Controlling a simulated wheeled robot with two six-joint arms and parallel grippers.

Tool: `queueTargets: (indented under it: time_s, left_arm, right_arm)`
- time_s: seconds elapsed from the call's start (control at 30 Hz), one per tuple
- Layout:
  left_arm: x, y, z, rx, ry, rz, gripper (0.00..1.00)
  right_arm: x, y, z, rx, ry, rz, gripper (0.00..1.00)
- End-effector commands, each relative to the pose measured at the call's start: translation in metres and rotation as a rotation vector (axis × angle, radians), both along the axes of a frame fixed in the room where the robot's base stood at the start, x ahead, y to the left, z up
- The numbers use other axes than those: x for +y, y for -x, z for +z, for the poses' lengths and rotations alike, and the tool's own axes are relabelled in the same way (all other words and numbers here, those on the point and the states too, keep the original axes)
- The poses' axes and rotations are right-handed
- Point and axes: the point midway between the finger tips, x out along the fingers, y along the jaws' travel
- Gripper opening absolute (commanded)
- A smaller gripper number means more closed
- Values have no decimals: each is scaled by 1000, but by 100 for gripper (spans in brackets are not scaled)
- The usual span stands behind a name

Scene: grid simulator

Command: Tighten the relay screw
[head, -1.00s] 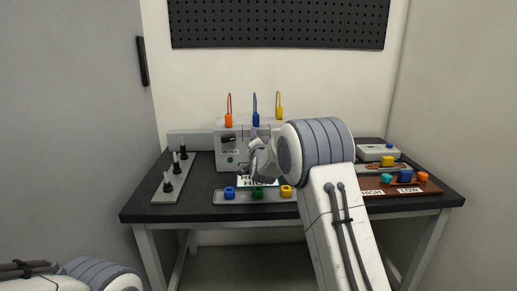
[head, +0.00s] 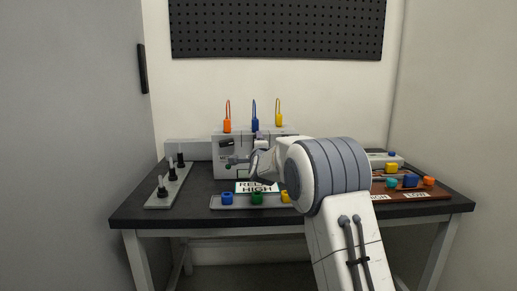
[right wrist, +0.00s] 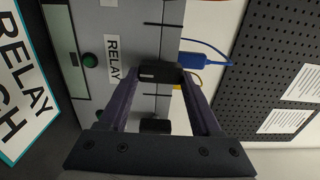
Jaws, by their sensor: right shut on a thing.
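A grey instrument box (head: 222,169) stands at the back of the table, and it also shows in the right wrist view (right wrist: 88,22). A RELAY label (right wrist: 112,58) is on its face beside a green button (right wrist: 90,60). My right gripper (right wrist: 161,79) is in front of this face, shut on a small black piece (right wrist: 160,70) beside the label. I cannot tell whether this piece is the relay screw. A second dark piece (right wrist: 155,126) shows nearer the palm. In the head view my right gripper (head: 238,160) partly covers the box. My left gripper is not in view.
A rack (head: 156,202) with black-based pegs is at left. A brown board (head: 437,194) with coloured pieces is at right. Cabled plugs (head: 254,126) top the box.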

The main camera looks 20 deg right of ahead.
Motion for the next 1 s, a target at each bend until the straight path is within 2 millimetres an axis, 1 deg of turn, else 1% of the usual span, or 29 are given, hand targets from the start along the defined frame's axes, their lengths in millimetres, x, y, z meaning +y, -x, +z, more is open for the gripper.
queueTargets:
  time_s: [0.03,0.4,0.43,0.5,0.83,0.93,1.0]
  left_arm:
    - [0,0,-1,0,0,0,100]
    - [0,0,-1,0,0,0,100]
    - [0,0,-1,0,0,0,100]
    - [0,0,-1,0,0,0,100]
    - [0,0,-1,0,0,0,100]
    - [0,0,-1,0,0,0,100]
    - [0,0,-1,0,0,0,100]
  right_arm:
    - [-2,0,-2,2,-8,-3,9]
    - [-2,0,-2,2,-12,-3,9]
    - [-2,0,-2,2,-12,-3,73]
    - [-2,0,-2,1,-11,-3,95]
    - [0,1,-1,0,-8,-1,95]
    - [2,7,1,-2,-7,-1,95]
    - [4,14,0,-1,-7,-1,95]
